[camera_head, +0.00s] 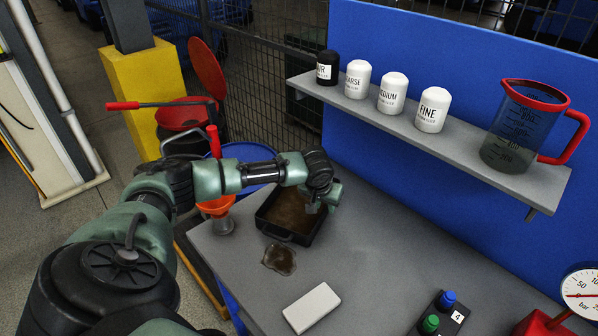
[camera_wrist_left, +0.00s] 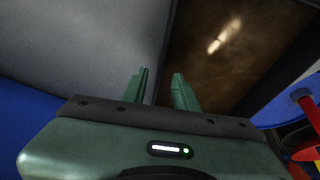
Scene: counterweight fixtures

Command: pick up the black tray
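The black tray (camera_head: 292,238) sits on the grey bench top near its far left corner, with brown, shiny liquid inside. My left gripper (camera_head: 314,207) is at the tray's right side in the head view. In the left wrist view the gripper (camera_wrist_left: 162,88) has its two green fingers apart. The tray's dark wall (camera_wrist_left: 165,55) runs between them, one finger on the bench side and one on the liquid side. I cannot tell how deep the fingers reach. My right gripper is not in view.
A brown spill (camera_head: 279,259) lies in front of the tray, with an orange funnel (camera_head: 216,206) to its left. A white block (camera_head: 311,307) and a button box (camera_head: 440,316) are nearer. A shelf (camera_head: 450,142) with bottles and a jug (camera_head: 522,125) overhangs the back.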

